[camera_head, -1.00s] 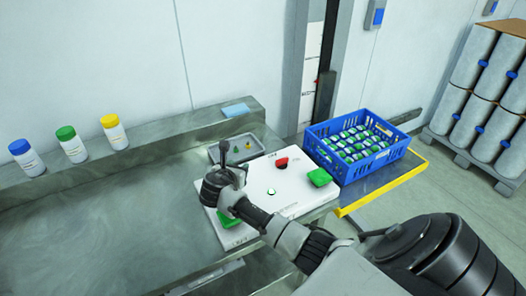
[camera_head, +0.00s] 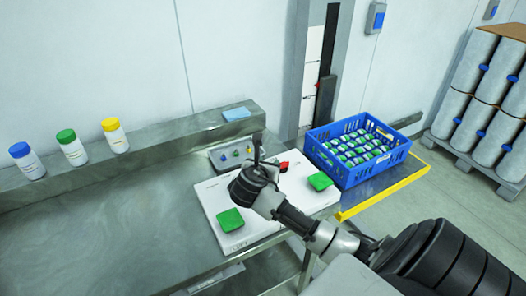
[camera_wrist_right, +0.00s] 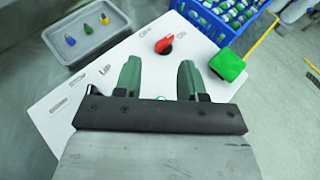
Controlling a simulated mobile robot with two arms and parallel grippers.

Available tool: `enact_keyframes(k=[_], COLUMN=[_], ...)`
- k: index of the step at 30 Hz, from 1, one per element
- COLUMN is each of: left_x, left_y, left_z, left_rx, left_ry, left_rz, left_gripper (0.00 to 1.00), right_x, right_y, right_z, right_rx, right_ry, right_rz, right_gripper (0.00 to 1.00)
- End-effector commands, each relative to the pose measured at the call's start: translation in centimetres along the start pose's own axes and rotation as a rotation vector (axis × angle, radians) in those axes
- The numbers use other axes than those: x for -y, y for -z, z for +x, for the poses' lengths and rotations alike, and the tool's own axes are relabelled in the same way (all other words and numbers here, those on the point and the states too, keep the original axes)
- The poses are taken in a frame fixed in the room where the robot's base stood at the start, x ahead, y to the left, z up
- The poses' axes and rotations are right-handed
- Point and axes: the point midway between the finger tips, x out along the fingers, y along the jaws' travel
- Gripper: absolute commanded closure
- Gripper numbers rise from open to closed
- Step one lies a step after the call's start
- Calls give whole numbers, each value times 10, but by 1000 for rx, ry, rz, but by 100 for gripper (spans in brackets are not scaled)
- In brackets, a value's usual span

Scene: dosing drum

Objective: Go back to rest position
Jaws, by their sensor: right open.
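My right gripper (camera_wrist_right: 158,82) is open and empty above the white panel (camera_wrist_right: 75,115). In the head view the right gripper (camera_head: 257,158) hangs over the middle of the panel and hides part of it. The panel bears a green square button (camera_head: 230,219) at the left, another green square button (camera_head: 320,181) at the right, and a red knob (camera_wrist_right: 164,44) near its back edge. The right green button (camera_wrist_right: 228,65) also shows in the wrist view, apart from the fingers. My left gripper is not in view.
A grey tray (camera_head: 232,165) with small coloured items sits behind the panel. A blue crate (camera_head: 352,176) of green-capped containers stands right of it. Bottles with blue (camera_head: 27,161), green (camera_head: 72,147) and yellow (camera_head: 115,135) caps stand on the ledge. The steel table at left is clear.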

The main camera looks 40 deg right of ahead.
Motion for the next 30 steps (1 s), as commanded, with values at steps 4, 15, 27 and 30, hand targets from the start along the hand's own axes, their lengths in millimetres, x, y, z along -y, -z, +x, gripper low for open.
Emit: enact_keyframes(k=[4,15,27,30], left_x=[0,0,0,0], left_y=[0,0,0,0], left_z=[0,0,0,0], left_rx=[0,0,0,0], left_ry=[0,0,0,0], left_rz=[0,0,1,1], left_gripper=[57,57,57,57], right_x=[0,8,67,77], right_y=[0,59,179,187], right_z=[0,-36,-181,-203], right_rx=[0,-179,-760,-822], right_ry=[0,-39,313,426], right_rz=[0,297,1331,1476], right_gripper=[60,60,60,60])
